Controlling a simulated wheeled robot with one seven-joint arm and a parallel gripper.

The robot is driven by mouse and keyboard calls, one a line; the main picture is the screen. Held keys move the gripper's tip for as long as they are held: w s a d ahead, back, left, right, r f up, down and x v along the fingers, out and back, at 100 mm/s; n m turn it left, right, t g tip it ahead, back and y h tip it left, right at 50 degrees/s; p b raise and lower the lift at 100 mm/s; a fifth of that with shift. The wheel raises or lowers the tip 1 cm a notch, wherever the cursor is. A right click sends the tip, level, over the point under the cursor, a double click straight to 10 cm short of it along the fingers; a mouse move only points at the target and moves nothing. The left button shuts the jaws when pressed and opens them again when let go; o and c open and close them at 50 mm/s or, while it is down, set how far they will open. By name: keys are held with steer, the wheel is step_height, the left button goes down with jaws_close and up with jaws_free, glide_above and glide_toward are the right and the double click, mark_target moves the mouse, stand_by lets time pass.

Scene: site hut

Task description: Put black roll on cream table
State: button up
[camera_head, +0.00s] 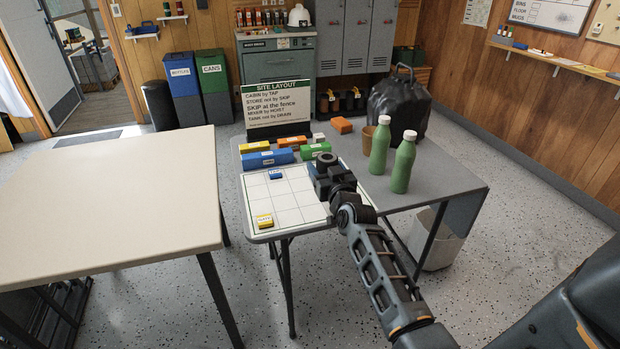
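The cream table (110,190) fills the left side, its top bare. My gripper (328,176) is over the right part of the white grid sheet (285,205) on the grey table, seen from behind. A small dark round piece (326,160) with a paler centre shows at its far end. This may be the black roll, but it blends with the dark gripper. I cannot tell whether the fingers are open or shut on it.
The grey table (445,180) holds two green bottles (403,163), a brown cup (368,138), a black container (400,100), several coloured blocks (265,158) and a layout sign (277,104). A floor gap separates the tables.

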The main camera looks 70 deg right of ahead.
steer(key=shift+w+a+f, duration=0.35)
steer(key=shift+w+f, duration=0.2)
steer(key=shift+f, duration=0.5)
steer(key=shift+w+a+f, duration=0.3)
steer(key=shift+w+f, duration=0.2)
steer(key=shift+f, duration=0.5)
steer(key=shift+w+a+f, duration=0.35)
steer(key=shift+w+f, duration=0.2)
steer(key=shift+f, duration=0.5)
steer(key=shift+f, duration=0.15)
steer(key=o, duration=1.2)
steer(key=shift+o, duration=0.2)
steer(key=shift+r, duration=0.3)
steer(key=p+v, duration=0.1)
steer(key=v, duration=1.1)
steer(key=shift+f, duration=0.2)
